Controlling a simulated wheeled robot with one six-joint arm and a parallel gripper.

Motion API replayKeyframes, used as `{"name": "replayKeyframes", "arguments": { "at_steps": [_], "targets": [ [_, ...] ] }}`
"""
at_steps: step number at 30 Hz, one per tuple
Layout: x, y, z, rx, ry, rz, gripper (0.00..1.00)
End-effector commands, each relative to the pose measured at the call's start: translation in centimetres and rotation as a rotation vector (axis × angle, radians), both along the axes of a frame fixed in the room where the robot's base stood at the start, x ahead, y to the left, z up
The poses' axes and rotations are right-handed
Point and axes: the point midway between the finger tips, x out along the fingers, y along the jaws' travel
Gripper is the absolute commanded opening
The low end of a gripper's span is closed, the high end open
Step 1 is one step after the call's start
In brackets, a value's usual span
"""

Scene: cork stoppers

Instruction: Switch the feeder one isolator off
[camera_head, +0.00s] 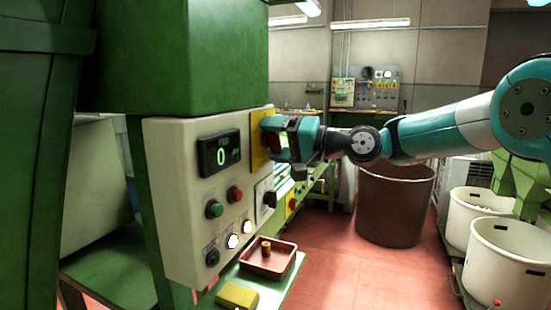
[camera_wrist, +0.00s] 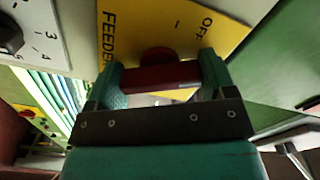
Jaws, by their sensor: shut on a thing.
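The feeder one isolator has a yellow plate (camera_head: 258,153) at the upper right of the cream control panel. In the wrist view the yellow plate (camera_wrist: 180,28) carries the lettering "FEEDER" and "OFF", partly covered. The red isolator handle (camera_wrist: 158,76) lies between the two fingers of my gripper (camera_wrist: 160,82). My gripper (camera_head: 276,140) is at the plate in the head view and is shut on the red handle. The fingers hide part of the handle and of the plate's markings.
The cream panel (camera_head: 180,150) has a display reading 0 (camera_head: 220,154), a green button (camera_head: 214,209), a red button (camera_head: 235,195) and a black rotary switch (camera_head: 266,197). Below is a brown tray (camera_head: 283,263) with a cork. A brown bin (camera_head: 394,215) stands behind my arm.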

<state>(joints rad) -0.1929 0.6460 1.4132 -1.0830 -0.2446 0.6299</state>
Motion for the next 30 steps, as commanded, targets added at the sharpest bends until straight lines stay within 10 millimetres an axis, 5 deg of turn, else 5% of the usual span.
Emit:
{"name": "replayKeyframes", "arguments": {
  "at_steps": [30],
  "targets": [
    [0.02, -0.01, -0.44, -0.311, -0.852, 0.000, 0.53]
  ]
}}
